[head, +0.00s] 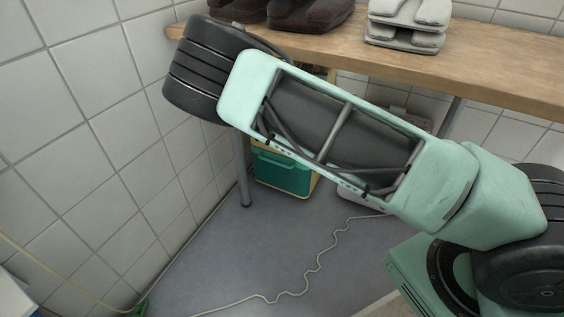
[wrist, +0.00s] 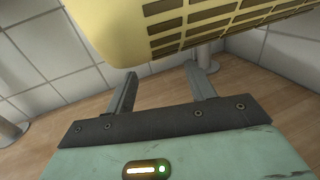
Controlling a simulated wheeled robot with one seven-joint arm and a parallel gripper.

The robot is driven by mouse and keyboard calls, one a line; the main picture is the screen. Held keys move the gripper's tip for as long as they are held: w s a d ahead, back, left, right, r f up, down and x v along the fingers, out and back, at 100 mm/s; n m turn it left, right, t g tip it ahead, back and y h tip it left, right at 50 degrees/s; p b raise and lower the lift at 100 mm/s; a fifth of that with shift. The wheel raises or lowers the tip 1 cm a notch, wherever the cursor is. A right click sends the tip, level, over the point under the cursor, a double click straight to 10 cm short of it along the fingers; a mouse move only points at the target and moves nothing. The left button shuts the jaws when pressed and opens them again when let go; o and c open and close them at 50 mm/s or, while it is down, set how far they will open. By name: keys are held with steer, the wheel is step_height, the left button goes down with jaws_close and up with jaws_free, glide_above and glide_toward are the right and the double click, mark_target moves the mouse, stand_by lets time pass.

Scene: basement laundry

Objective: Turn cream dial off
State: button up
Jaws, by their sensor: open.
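No dial can be made out in either view. In the wrist view, my gripper (wrist: 161,72) is open, with its two grey fingers apart and nothing visible between them. A pale yellow body with rows of dark slots (wrist: 190,24) fills the top of the wrist view, just beyond and above the fingertips. Whether the fingers touch it I cannot tell. In the head view my mint-green arm crosses the middle, and my gripper does not show there.
A wooden bench top (head: 480,62) carries dark brown lumpy objects (head: 311,14) and a pale grey stack (head: 408,24). A green and yellow box (head: 284,175) stands below it. A cord (head: 312,268) lies on the grey floor (head: 225,262). A tiled wall (head: 85,120) closes the left.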

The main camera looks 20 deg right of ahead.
steer(key=b+x, duration=0.1)
steer(key=x, duration=0.4)
steer(key=shift+w+d+f+b, duration=0.1)
steer(key=shift+f+b, duration=0.05)
steer(key=shift+b, duration=0.15)
steer(key=shift+f+m+g+h+b, duration=0.1)
steer(key=shift+m+g+h+b, duration=0.4)
steer(key=shift+b, duration=0.4)
steer(key=shift+a+b, duration=0.25)
steer(key=shift+b, duration=0.15)
steer(key=w+a+p+v, duration=0.1)
steer(key=p+v, duration=0.5)
steer(key=v, duration=1.1)
steer(key=s+a+f+n+g+y, duration=0.2)
steer(key=s+a+f+g+y, duration=0.5)
steer(key=s+f, duration=0.4)
steer(key=shift+s+a+f+g+y+p, duration=0.15)
steer(key=shift+a+f+g+y+p, duration=0.3)
steer(key=shift+a+f, duration=0.25)
